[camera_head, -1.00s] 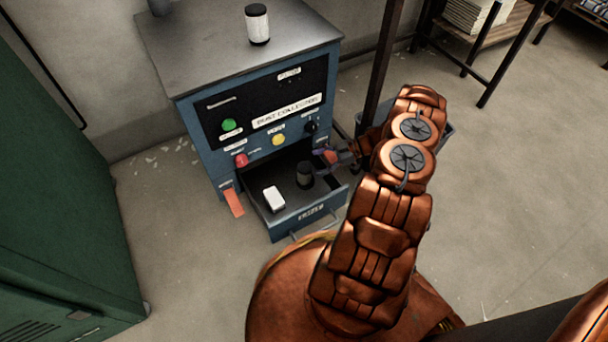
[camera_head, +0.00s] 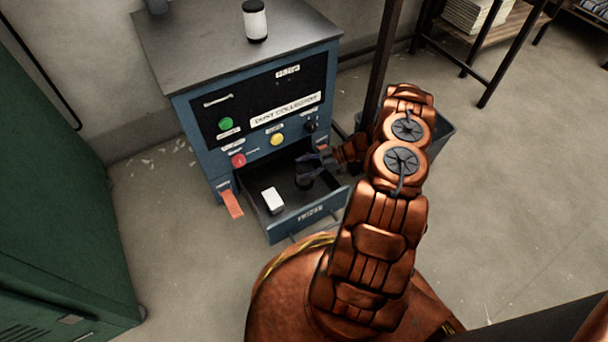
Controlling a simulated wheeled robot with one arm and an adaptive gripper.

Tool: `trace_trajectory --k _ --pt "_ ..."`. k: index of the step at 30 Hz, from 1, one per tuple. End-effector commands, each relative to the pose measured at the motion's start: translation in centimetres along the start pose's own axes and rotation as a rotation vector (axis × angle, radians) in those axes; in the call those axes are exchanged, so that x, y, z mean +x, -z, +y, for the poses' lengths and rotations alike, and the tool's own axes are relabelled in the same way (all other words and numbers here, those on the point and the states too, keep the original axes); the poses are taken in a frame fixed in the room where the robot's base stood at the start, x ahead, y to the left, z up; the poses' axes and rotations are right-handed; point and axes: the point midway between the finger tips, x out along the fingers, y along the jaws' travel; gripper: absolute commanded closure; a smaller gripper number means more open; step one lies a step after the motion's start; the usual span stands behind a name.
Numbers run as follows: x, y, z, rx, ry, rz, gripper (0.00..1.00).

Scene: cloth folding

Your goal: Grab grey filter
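A small dark grey cylinder (camera_head: 303,183), which looks like the grey filter, stands in the open drawer (camera_head: 310,217) of the blue dust collector. My gripper (camera_head: 308,167) reaches into the drawer from the right. Its fingers are at the cylinder's upper part and hide much of it. Both are small and dark, so I cannot tell whether the fingers are closed on it or only around it.
A white cylinder with black ends (camera_head: 255,22) stands on the dust collector (camera_head: 190,40). A dark post (camera_head: 383,65) and a bin (camera_head: 440,133) are to the right, close to my arm. A green cabinet (camera_head: 60,200) is at left.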

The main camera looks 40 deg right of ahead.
Motion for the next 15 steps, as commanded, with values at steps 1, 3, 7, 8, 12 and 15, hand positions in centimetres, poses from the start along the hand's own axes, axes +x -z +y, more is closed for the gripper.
trace_trajectory --k 1,3,7,8,12,15 --pt "-0.01 -0.01 0.00 0.000 0.000 0.000 0.43" --pt "-0.01 0.00 0.00 0.000 0.000 0.000 0.50" --pt "-0.01 -0.01 0.00 0.000 0.000 0.000 0.64" --pt "-0.01 -0.01 0.00 0.000 0.000 0.000 0.67" --pt "-0.01 -0.01 0.00 0.000 0.000 0.000 0.80" --pt "-0.01 -0.01 0.00 0.000 0.000 0.000 0.80"
